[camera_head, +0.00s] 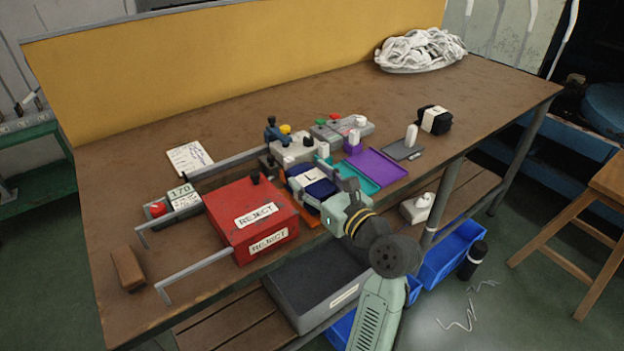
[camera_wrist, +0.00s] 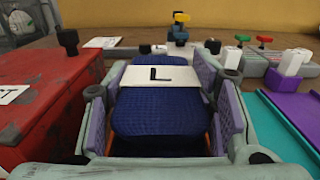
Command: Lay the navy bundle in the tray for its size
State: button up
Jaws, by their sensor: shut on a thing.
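The navy bundle (camera_head: 314,184) has a white band, which reads "L" in the wrist view (camera_wrist: 160,118). My gripper (camera_wrist: 162,92) is shut on the bundle, with one lilac-padded finger at each side. In the head view, my gripper (camera_head: 330,189) is at the front of the table, right of the red box. The bundle is over an orange tray (camera_head: 310,217), mostly hidden beneath it; I cannot tell whether it touches the tray. A teal tray (camera_head: 362,182) and a purple tray (camera_head: 385,165) lie to the right, both empty. A grey tray (camera_head: 402,151) is farther right.
A red REJECT box (camera_head: 252,214) stands close left of my gripper, with metal rails (camera_head: 195,277) beside it. A black bundle (camera_head: 434,121) sits beyond the grey tray. A grey machine (camera_head: 295,147) stands behind. A white pile (camera_head: 420,50) lies at the back right.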

jog(key=o, duration=1.3)
jog(key=shift+f, duration=0.1)
jog(key=b+v, duration=0.1)
jog(key=v, duration=1.1)
jog(key=shift+b, duration=0.4)
